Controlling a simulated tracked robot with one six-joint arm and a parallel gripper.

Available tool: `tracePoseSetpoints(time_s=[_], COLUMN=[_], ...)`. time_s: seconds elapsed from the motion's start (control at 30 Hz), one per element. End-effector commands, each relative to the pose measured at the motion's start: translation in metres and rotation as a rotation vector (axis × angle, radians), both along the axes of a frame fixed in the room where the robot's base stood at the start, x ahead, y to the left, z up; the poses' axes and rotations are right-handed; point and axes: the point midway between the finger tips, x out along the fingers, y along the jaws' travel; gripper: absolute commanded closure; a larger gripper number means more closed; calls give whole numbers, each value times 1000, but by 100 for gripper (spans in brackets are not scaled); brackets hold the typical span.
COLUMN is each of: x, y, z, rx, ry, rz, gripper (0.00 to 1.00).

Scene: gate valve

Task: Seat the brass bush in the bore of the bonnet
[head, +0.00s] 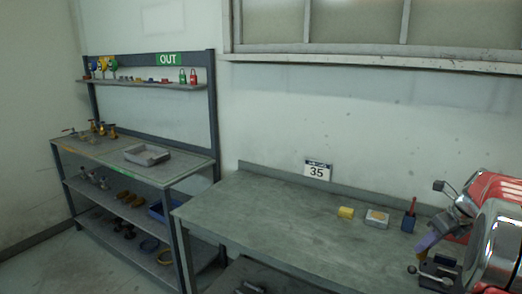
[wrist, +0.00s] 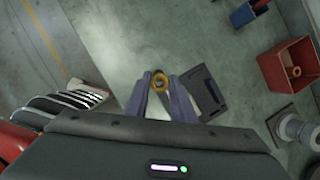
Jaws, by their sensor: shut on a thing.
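My gripper (wrist: 160,88) is shut on the brass bush (wrist: 160,82), a small gold ring held between the tips of its two purple-grey fingers, above the bench. Its open end faces the wrist camera. A grey round flanged part (wrist: 298,128), which may be the bonnet, stands at the right of the wrist view, apart from my gripper. I cannot tell whether its bore is clear.
A red bin (wrist: 285,66) holds an orange ring. A blue holder (head: 408,224), a grey box (head: 377,218) and a yellow block (head: 345,213) stand on the bench (head: 260,215). Its left part is clear.

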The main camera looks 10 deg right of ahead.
Motion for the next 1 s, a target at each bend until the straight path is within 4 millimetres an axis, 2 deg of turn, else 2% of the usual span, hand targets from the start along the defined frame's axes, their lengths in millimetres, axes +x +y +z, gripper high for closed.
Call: tracePoseSetpoints(time_s=[0.53,0.77,1.0], x=[-20,-17,-8], y=[16,39,74], z=[-11,-21,-34], rx=[3,2,3], ry=[1,1,1], rz=[602,927,1295], gripper=[100,100,100])
